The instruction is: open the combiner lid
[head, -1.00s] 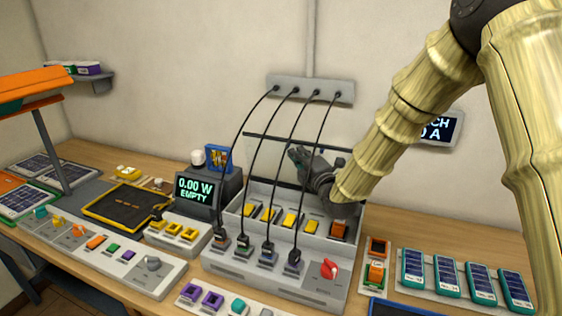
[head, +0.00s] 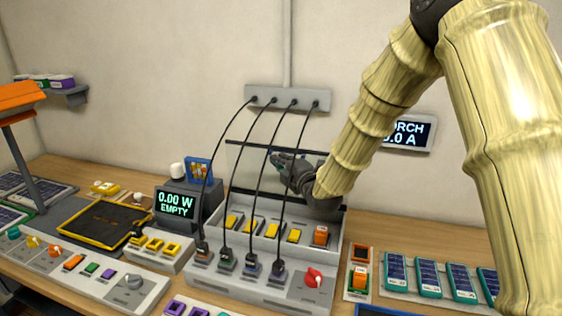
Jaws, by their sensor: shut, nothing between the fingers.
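The combiner (head: 255,278) is a pale grey box on the bench, with a row of yellow fuses (head: 251,226), an orange one (head: 320,236) and a red knob (head: 314,277). Its lid (head: 244,168) looks like a clear panel with dark edges. It stands raised, roughly upright, at the back of the box, and the box interior is exposed. My gripper (head: 279,157) is shut and empty, close to the lid's upper edge. I cannot tell whether it touches the lid. My wrist hides the lid's right part.
Several black cables (head: 263,165) arch from a wall strip (head: 250,95) down to the combiner's front, close to my gripper. A meter reading 0.00 W EMPTY (head: 178,205) stands at left. Small solar panels (head: 429,277) lie at right. A wall display (head: 409,132) hangs behind my arm.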

